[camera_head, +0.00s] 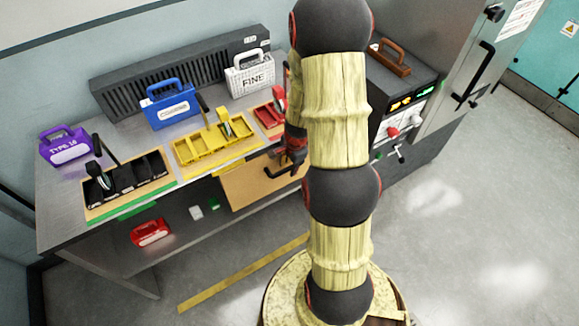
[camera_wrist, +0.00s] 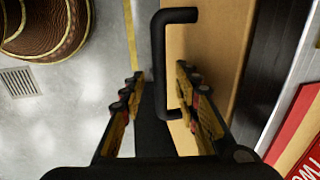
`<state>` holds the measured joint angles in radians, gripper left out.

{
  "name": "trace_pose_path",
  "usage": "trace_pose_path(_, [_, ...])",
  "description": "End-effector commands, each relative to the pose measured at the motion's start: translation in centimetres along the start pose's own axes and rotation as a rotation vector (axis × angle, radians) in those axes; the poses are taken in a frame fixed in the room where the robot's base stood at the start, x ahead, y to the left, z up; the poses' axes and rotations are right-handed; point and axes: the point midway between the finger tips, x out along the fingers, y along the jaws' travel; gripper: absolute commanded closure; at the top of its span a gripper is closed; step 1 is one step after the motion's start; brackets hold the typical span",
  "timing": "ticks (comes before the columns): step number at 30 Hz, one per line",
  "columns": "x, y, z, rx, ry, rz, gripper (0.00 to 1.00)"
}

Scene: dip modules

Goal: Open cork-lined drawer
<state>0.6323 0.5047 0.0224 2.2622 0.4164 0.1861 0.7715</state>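The drawer has a tan, cork-coloured front (camera_head: 238,187) below the bench top, left of my arm; no interior shows. It also fills the upper middle right of the wrist view (camera_wrist: 222,50). Its black bar handle (camera_wrist: 159,60) stands out from the front; in the head view the handle (camera_head: 270,174) shows just left of my gripper. My gripper (camera_head: 291,160) is at the drawer front. In the wrist view my gripper (camera_wrist: 161,78) is open, with one finger on each side of the handle bar. A gap shows left of the bar; contact on the right is unclear.
The bench top (camera_head: 60,205) carries a black tray (camera_head: 130,182), a yellow tray (camera_head: 213,140) and blue (camera_head: 170,103), white (camera_head: 250,74) and purple (camera_head: 66,146) cases. A red case (camera_head: 150,232) is underneath. A dark control cabinet (camera_head: 390,115) stands right. Front floor looks clear.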

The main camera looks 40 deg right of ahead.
Motion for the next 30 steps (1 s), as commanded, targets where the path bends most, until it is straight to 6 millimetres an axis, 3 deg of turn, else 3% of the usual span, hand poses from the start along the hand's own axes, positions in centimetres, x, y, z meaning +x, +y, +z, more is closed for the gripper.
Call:
trace_pose_path(2, [-0.04,-0.01,0.0,0.0,0.0,0.0,0.69])
trace_pose_path(18, [-0.04,0.01,0.01,0.0,0.0,0.0,0.99])
trace_pose_path(30, [-0.03,0.02,0.02,0.0,0.0,0.0,1.0])
